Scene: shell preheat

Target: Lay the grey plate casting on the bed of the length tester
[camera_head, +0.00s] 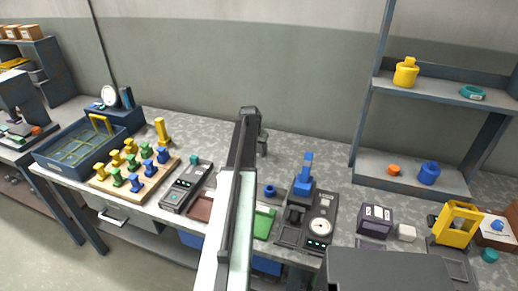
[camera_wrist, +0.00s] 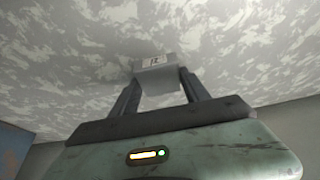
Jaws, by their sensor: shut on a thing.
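My gripper (camera_wrist: 155,88) is shut on a pale grey block with a small label reading about "12" (camera_wrist: 157,76), seen in the wrist view against the speckled bench top. I take it to be the grey plate casting. In the head view my arm hides most of the gripper; a bit of grey (camera_head: 262,143) shows right of the arm's end, over the back of the bench. A long, low dark instrument (camera_head: 186,186) with a small display stands left of my arm and may be the length tester. A teal piece (camera_head: 194,160) is at its far end.
A peg board (camera_head: 133,180) and blue crate (camera_head: 81,150) are at left. Red-brown (camera_head: 201,207) and green (camera_head: 264,222) trays flank my arm.

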